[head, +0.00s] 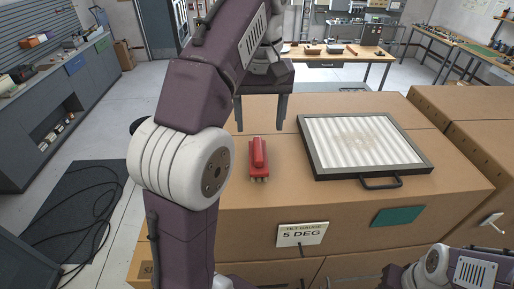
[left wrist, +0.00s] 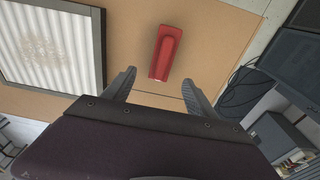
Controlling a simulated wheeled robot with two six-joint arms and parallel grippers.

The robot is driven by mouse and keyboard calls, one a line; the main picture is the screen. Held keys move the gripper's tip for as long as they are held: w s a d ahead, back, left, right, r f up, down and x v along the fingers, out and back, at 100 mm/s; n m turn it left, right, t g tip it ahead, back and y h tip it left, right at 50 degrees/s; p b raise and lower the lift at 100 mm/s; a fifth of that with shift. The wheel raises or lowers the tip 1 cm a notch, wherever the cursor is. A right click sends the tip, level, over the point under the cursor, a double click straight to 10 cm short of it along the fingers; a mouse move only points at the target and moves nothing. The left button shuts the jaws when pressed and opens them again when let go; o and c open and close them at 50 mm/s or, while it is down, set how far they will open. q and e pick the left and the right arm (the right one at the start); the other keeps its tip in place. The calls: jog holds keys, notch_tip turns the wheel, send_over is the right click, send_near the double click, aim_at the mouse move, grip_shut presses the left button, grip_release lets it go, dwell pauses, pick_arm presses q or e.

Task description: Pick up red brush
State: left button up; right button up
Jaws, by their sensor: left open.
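The red brush (head: 258,160) lies on top of a tan cabinet, near its left end, with its long side pointing towards me. My left gripper (head: 262,114) is open and empty, above the far side of the cabinet top, beyond the brush. In the left wrist view the red brush (left wrist: 165,53) lies ahead of the two spread fingers, in line with the gap between them (left wrist: 160,88) and apart from them. My right gripper is not visible; only part of my right arm shows at the lower right of the head view.
A framed pleated filter panel (head: 362,142) with a black handle lies right of the brush. A "5 DEG" tilt gauge sign (head: 301,234) and a green plate (head: 398,216) are on the cabinet front. The cabinet top (head: 284,190) between brush and panel is clear. Workbenches stand behind.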

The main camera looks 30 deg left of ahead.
aim_at(258, 148)
pick_arm(q)
jog(key=shift+s+d+f, duration=0.3)
jog(key=shift+s+f, duration=0.2)
jog(key=shift+f, duration=0.05)
jog(key=shift+s+d+f, duration=0.25)
jog(key=shift+s+f, duration=0.25)
jog(key=shift+s+d+f, duration=0.1)
jog(key=shift+f, duration=0.15)
jog(key=shift+w+f, duration=0.15)
jog(key=shift+w, duration=0.05)
jog(key=f, duration=0.1)
jog(key=w+a+f, duration=0.1)
jog(key=f, duration=0.1)
jog(key=shift+w+a, duration=0.3)
jog(key=shift+s+f, duration=0.2)
jog(key=shift+f, duration=0.85)
jog(key=shift+s+d, duration=0.25)
jog(key=shift+s, duration=0.05)
jog(key=shift+w+a+f, duration=0.15)
jog(key=shift+w, duration=0.15)
jog(key=c, duration=1)
grip_shut()
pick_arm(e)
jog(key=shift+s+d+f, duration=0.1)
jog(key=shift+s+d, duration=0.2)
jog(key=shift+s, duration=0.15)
